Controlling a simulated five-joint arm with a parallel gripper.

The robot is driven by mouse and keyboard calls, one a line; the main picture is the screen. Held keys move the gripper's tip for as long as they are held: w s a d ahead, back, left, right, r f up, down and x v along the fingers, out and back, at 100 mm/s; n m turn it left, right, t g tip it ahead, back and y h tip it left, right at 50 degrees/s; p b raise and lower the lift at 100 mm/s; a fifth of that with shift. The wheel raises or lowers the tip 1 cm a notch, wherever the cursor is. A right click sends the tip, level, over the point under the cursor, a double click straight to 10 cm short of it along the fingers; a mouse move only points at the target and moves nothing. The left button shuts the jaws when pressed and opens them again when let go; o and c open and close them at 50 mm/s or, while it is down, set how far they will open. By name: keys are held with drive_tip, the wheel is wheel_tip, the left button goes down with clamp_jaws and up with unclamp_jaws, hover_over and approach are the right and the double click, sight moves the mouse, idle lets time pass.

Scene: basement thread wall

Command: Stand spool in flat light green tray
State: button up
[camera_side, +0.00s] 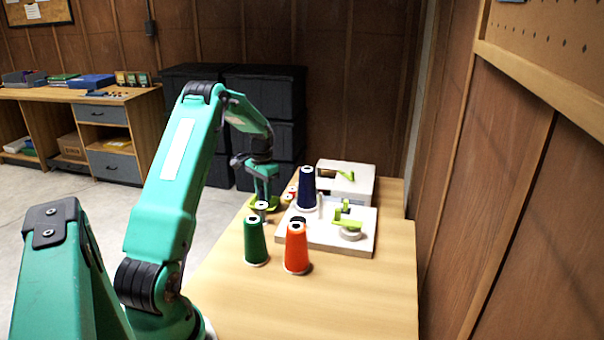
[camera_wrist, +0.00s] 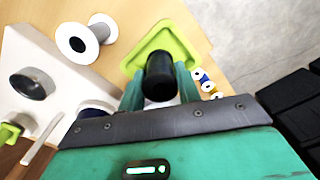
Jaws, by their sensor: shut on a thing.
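My gripper (camera_wrist: 160,88) is shut on a dark spool (camera_wrist: 160,70), whose round black end faces the wrist camera. In the wrist view the spool is over the flat light green tray (camera_wrist: 183,38), a shallow square with a raised rim. I cannot tell whether the spool touches the tray floor. In the side view my gripper (camera_side: 265,188) points down at the far left edge of the table, with the light green tray (camera_side: 249,204) just below it. The held spool cannot be made out there.
A white-flanged spool (camera_wrist: 75,41) stands close beside the tray. Small coloured spools (camera_wrist: 203,82) sit on its other side. A green cone (camera_side: 255,242), an orange cone (camera_side: 297,250) and a navy cone (camera_side: 306,190) stand nearby. A white machine (camera_side: 362,238) lies behind. The front table is clear.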

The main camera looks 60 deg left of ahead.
drive_tip(key=shift+f, duration=0.25)
drive_tip(key=o, duration=0.9)
drive_tip(key=shift+r, duration=3.5)
